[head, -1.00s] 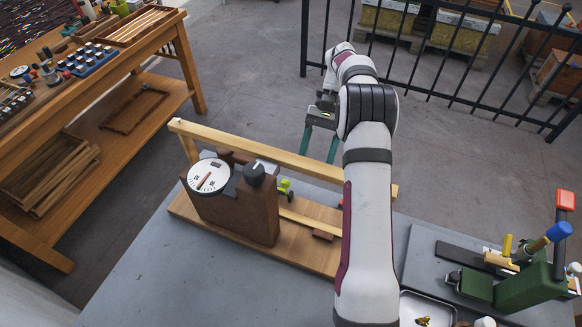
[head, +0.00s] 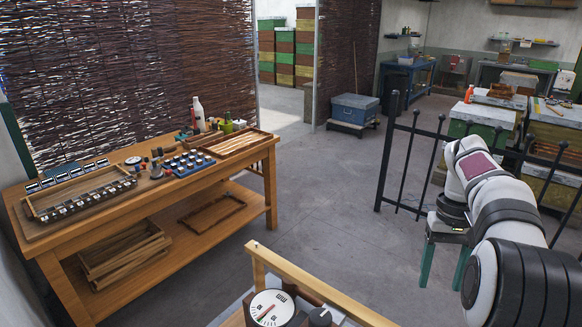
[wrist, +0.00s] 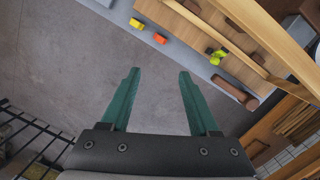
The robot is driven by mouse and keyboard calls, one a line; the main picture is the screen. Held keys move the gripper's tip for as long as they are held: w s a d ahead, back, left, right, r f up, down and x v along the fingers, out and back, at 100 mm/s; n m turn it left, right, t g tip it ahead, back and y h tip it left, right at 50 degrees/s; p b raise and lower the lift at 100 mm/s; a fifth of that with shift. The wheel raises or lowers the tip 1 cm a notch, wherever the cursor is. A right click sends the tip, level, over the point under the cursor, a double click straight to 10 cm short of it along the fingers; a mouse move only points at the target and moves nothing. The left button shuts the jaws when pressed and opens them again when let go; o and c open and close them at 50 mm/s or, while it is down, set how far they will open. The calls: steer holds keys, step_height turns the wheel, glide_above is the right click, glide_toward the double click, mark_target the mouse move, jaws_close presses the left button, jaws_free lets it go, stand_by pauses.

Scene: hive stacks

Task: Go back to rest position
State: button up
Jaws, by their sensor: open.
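My gripper (head: 445,262) is at the right of the head view, its two green fingers pointing down. In the wrist view my gripper (wrist: 158,98) is open, with a wide empty gap over the grey floor. Nothing is between the fingers. The gripper is beyond the wooden rail and dial device, apart from both, with open floor under it.
The wooden rail (head: 315,291) and white dial (head: 272,308) are at the bottom of the head view. A black fence (head: 437,150) stands behind my arm. A wooden workbench (head: 262,150) is at left. The floor (head: 330,205) between is clear.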

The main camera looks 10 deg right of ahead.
steer(key=s+a+r+n+t, duration=0.1)
steer(key=s+a+r, duration=0.1)
steer(key=a, duration=0.3)
steer(key=s+a+r+t, duration=0.1)
steer(key=s+a+r, duration=0.15)
steer(key=a, duration=0.35)
steer(key=s+a+f+m, duration=0.1)
steer(key=s+a+f, duration=0.3)
steer(key=s+a, duration=0.3)
steer(key=s+a+f+m+y, duration=0.1)
steer(key=s+a+f, duration=0.4)
steer(key=s, duration=0.7)
steer(key=shift+s+a+m+y, duration=0.3)
steer(key=shift+a+m, duration=0.1)
steer(key=shift+a, duration=0.8)
steer(key=shift+w+f, duration=0.1)
